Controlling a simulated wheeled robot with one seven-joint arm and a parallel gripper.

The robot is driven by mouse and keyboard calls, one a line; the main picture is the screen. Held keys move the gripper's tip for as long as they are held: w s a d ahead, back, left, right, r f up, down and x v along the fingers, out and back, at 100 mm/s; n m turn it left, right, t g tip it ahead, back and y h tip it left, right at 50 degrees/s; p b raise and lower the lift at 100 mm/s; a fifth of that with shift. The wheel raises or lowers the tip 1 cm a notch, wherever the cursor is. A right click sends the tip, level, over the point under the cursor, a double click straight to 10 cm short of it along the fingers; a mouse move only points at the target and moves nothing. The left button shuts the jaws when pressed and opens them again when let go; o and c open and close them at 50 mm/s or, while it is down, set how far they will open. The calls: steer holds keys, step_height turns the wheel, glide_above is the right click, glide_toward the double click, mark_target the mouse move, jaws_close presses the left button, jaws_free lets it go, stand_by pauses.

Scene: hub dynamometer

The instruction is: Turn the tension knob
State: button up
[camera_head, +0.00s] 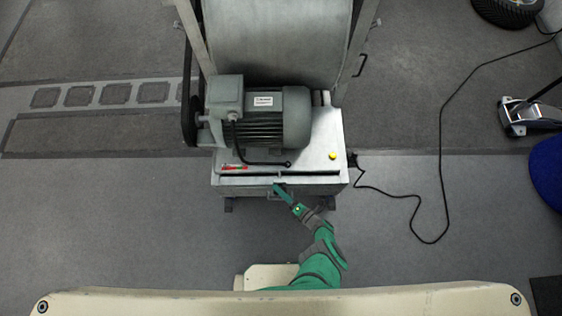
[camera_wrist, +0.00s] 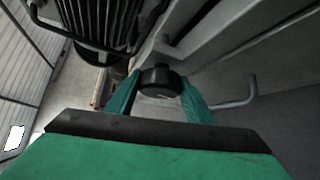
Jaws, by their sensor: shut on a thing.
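The tension knob (camera_wrist: 160,80) is a dark, round knob, seen close up in the wrist view. My gripper (camera_wrist: 158,98) has its two green fingers on either side of the knob, shut on it. In the head view my gripper (camera_head: 279,187) is at the front edge of the machine's metal base (camera_head: 225,181), below the motor. The knob cannot be made out in the head view.
A grey motor (camera_head: 262,118) sits on the base in front of a large metal drum (camera_head: 275,40). A bent grey rod (camera_wrist: 236,101) is close to the right finger. A black cable (camera_head: 441,150) lies on the floor at right. The floor at left front is clear.

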steer(key=shift+s+f, duration=0.15)
steer(key=o, duration=1)
steer(key=shift+a, duration=0.1)
steer(key=shift+o, duration=0.2)
steer(key=shift+s+d+r, duration=0.25)
steer(key=shift+d, duration=0.2)
steer(key=v, duration=0.9)
steer(key=shift+s, duration=0.35)
steer(key=shift+d, duration=0.15)
